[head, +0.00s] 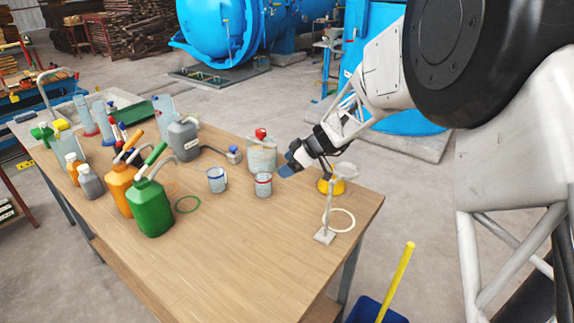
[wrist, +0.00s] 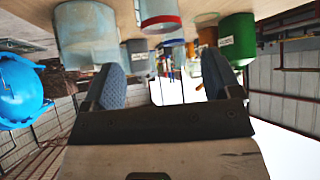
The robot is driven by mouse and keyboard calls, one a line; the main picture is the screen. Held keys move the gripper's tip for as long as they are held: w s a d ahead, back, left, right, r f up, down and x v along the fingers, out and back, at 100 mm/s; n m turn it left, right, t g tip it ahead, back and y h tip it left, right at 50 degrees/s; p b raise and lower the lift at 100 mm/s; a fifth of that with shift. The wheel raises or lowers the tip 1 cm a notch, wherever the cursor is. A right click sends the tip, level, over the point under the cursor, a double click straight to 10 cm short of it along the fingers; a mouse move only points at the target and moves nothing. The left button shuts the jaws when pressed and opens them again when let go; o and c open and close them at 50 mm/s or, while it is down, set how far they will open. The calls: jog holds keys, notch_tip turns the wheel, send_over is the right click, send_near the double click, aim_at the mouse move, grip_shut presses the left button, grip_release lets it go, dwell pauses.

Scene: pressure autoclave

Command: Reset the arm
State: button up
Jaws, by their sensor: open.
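My gripper (head: 287,165) is above the wooden table (head: 240,260) near its right end, tilted down to the left. In the wrist view my gripper (wrist: 163,72) has its two blue pads spread apart with nothing between them. A beaker with a red rim (head: 263,186) stands on the table just left of and below the fingertips. In the upside-down wrist view the red-rimmed beaker (wrist: 160,14) shows beyond the fingers. I cannot tell the exact gap, but the beaker is not in the grip.
A blue-rimmed beaker (head: 216,180), a red-capped bottle (head: 262,152), and green (head: 150,208) and orange (head: 120,186) bottles stand left of my gripper. A stand with a ring (head: 328,215) is to the right. The table's front is clear.

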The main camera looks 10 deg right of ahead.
dwell(0.4)
jog(key=s+a+r+m+g+h, duration=0.1)
jog(key=s+r+m+g+h, duration=0.1)
jog(key=s+r, duration=1.25)
jog(key=s+d+m+h, duration=0.2)
jog(key=s+m, duration=0.2)
jog(key=s, duration=0.5)
jog(key=s+d+m+h, duration=0.2)
jog(key=s+m, duration=0.1)
jog(key=s, duration=0.7)
jog(key=s+d+m+t+h, duration=0.1)
jog(key=s+d+m+h, duration=0.1)
jog(key=s, duration=0.8)
jog(key=d+f+m, duration=0.1)
jog(key=m, duration=0.1)
jog(key=shift+m+h, duration=0.3)
jog(key=shift+h, duration=0.1)
